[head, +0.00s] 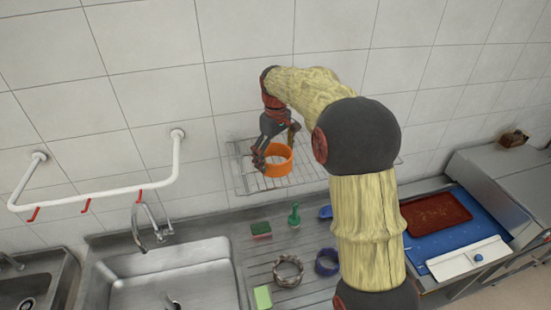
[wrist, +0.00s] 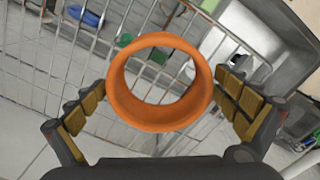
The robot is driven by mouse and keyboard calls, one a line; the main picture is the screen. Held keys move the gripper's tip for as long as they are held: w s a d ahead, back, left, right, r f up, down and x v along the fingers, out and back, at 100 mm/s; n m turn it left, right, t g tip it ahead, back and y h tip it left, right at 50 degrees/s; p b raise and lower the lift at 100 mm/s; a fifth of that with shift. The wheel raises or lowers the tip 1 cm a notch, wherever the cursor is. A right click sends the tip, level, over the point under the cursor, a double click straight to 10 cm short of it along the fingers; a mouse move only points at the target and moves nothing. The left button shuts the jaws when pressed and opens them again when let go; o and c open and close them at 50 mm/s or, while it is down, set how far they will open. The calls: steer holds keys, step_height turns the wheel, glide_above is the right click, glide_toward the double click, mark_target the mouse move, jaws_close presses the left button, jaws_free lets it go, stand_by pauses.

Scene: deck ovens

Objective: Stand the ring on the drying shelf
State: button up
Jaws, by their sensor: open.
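An orange ring (head: 277,171) stands on the wire drying shelf (head: 245,182) on the wall. In the wrist view the ring (wrist: 124,112) shows its round opening, between the two fingers. My gripper (head: 275,147) is at the ring from above and behind. In the wrist view my gripper (wrist: 160,105) is open, its finger pads to either side of the ring with a visible gap on both sides. The shelf wires (wrist: 60,55) run beneath and past the ring. Part of the shelf is hidden behind my arm.
Below the shelf, the drainboard holds a patterned ring (head: 288,270), a blue ring (head: 327,262), a sponge (head: 261,230) and a green brush (head: 294,215). A sink (head: 175,280) and tap are left. A white rail (head: 100,199) juts from the wall.

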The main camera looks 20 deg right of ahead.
step_height(320, 180, up, 10)
steer(key=b, duration=0.2)
steer(key=s+r+m+t, duration=0.1)
steer(key=s+r, duration=0.5)
steer(key=s, duration=0.3)
steer(key=s+f+m+t, duration=0.1)
steer(key=s+f, duration=0.2)
steer(key=s, duration=0.7)
steer(key=s+f+m+t, duration=0.2)
steer(key=s+f, duration=0.1)
steer(key=s, duration=0.7)
steer(key=s+f+m+t, duration=0.1)
steer(key=s+f, duration=0.3)
steer(key=s, duration=0.6)
steer(key=shift+s+m+t, duration=0.15)
steer(key=shift+m+t, duration=0.15)
steer(key=shift+m, duration=0.4)
steer(key=shift+f, duration=0.1)
step_height(320, 180, down, 29)
steer(key=b, duration=2.8)
steer(key=shift+b, duration=0.4)
